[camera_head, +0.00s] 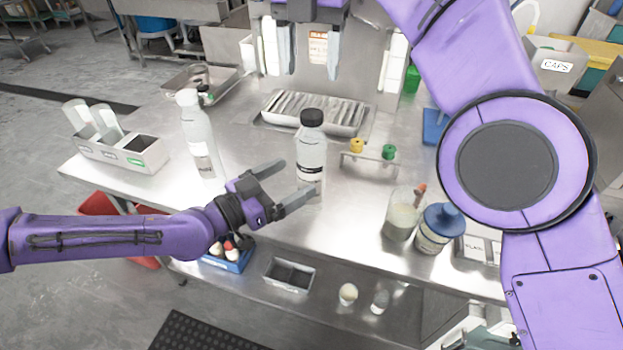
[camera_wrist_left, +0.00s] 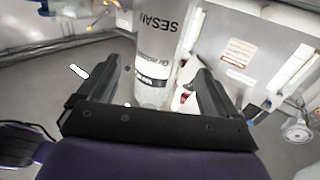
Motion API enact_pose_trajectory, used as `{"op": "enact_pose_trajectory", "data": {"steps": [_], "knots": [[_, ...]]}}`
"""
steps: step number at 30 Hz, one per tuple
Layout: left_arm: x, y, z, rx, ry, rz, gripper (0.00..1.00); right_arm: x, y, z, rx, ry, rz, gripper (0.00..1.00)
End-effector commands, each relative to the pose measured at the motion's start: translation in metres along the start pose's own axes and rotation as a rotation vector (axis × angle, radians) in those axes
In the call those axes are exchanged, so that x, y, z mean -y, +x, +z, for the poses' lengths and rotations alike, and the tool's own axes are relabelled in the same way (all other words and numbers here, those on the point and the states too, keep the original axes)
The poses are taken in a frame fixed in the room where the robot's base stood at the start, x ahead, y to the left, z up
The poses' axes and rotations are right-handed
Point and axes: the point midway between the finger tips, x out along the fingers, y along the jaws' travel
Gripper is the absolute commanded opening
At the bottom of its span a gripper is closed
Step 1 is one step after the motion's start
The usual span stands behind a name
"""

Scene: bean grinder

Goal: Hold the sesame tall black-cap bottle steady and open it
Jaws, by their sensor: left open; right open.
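The sesame bottle (camera_head: 311,155) is tall and clear with a black cap (camera_head: 312,117) and stands upright on the steel table. Its label reading SESAM… shows in the left wrist view (camera_wrist_left: 158,40), upside down. My left gripper (camera_head: 299,177) is open at the bottle's lower left, fingers pointing at it. In the wrist view the bottle lies between the fingers (camera_wrist_left: 157,72); I cannot tell whether they touch it. My right gripper (camera_head: 312,72) is open and points down, above and behind the cap in the picture, apart from it.
A clear bottle with a white cap (camera_head: 197,135) stands to the left. A slatted steel tray (camera_head: 318,114) lies behind. A small rack (camera_head: 368,159) with yellow and green pieces, a beaker (camera_head: 400,214) and a blue-lidded jar (camera_head: 437,229) stand right. Bare table lies between.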

Motion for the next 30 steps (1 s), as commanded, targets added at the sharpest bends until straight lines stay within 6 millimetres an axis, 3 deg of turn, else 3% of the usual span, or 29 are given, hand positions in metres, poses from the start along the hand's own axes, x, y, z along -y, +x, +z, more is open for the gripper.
{"op": "enact_pose_trajectory", "data": {"steps": [3,9,13,21,23,30], "knots": [[-0.002,0.028,0.0,0.001,0.002,0.004,0.92,0.0,0.0,0.0,0.0,0.0,0.0,0.62],[-0.001,0.064,0.0,0.001,0.0,0.002,0.92,0.001,0.0,0.0,0.0,0.001,0.0,0.62],[-0.001,0.075,0.0,0.001,0.0,0.002,0.92,0.001,-0.001,0.0,-0.001,0.002,0.001,0.62],[-0.001,0.078,0.0,0.0,-0.001,0.004,0.92,0.002,0.0,0.001,-0.001,0.004,0.0,0.62],[-0.001,0.078,0.0,0.0,-0.001,0.004,0.76,0.002,0.0,0.001,-0.001,0.004,0.0,0.62],[-0.001,0.078,0.0,0.0,0.0,0.004,0.0,0.002,0.0,0.001,-0.001,0.004,0.0,0.62]]}}
